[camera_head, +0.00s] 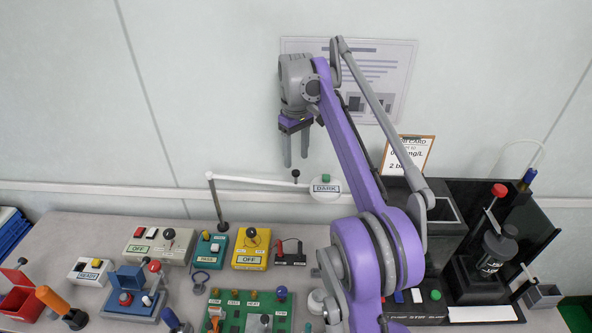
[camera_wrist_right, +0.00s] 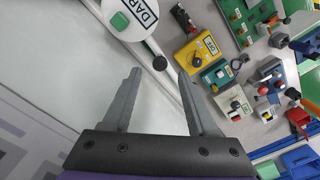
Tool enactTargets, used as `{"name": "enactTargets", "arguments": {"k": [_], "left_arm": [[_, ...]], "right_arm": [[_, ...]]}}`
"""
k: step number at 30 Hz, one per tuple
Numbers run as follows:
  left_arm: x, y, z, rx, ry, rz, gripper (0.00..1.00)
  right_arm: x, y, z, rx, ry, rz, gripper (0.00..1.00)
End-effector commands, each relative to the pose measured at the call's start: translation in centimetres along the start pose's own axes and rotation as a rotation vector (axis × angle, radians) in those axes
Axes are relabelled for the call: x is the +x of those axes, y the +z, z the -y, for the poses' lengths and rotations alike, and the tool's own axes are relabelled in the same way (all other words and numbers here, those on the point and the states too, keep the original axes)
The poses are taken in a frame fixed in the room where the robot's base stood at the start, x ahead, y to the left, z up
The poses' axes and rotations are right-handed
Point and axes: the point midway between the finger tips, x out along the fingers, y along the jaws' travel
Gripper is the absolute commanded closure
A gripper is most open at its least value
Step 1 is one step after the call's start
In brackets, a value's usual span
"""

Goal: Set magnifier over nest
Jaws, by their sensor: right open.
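The magnifier is a white swing arm (camera_head: 260,181) on a dark post, with a round white head (camera_head: 322,196) marked DARK and a green button. A black ball knob (camera_head: 296,174) stands on the arm near the head. My right gripper (camera_head: 296,161) is open and empty, pointing down just above this knob. In the right wrist view, the knob (camera_wrist_right: 160,63) shows between the open fingertips (camera_wrist_right: 159,73), apparently beyond them, and the head (camera_wrist_right: 128,18) is beside it. I cannot tell for sure which fixture is the nest; a blue fixture (camera_head: 127,301) stands at front left. My left gripper is not in view.
Below the magnifier are a yellow OFF box (camera_head: 250,262), a teal tester (camera_head: 203,253), a beige OFF box (camera_head: 139,250) and a green board (camera_head: 232,312). A black instrument (camera_head: 447,285) stands at right. The wall is close behind.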

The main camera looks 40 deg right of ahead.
Motion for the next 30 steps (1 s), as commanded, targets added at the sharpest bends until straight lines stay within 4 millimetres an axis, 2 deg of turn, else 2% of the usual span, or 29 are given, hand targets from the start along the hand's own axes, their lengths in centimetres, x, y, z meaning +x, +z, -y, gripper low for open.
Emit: {"name": "enactTargets", "arguments": {"k": [3,7,12,19,20,29,30], "left_arm": [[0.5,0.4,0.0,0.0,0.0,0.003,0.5],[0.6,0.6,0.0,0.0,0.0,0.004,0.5],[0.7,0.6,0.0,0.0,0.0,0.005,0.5],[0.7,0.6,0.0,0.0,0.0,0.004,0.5],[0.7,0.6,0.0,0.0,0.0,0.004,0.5],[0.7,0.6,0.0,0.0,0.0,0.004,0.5],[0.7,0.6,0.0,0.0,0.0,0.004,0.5]], "right_arm": [[2.2,0.0,0.1,0.0,0.0,0.0,0.41],[3.6,0.0,0.1,0.0,0.0,-0.001,0.41],[4.3,0.0,0.1,0.0,0.0,-0.001,0.41],[4.3,0.0,0.1,0.0,0.0,-0.001,0.41],[4.3,0.0,0.1,0.0,0.0,-0.001,0.45],[4.3,0.0,0.0,0.0,0.001,-0.001,0.99],[4.3,0.0,0.0,0.0,0.001,-0.001,1.0]]}}
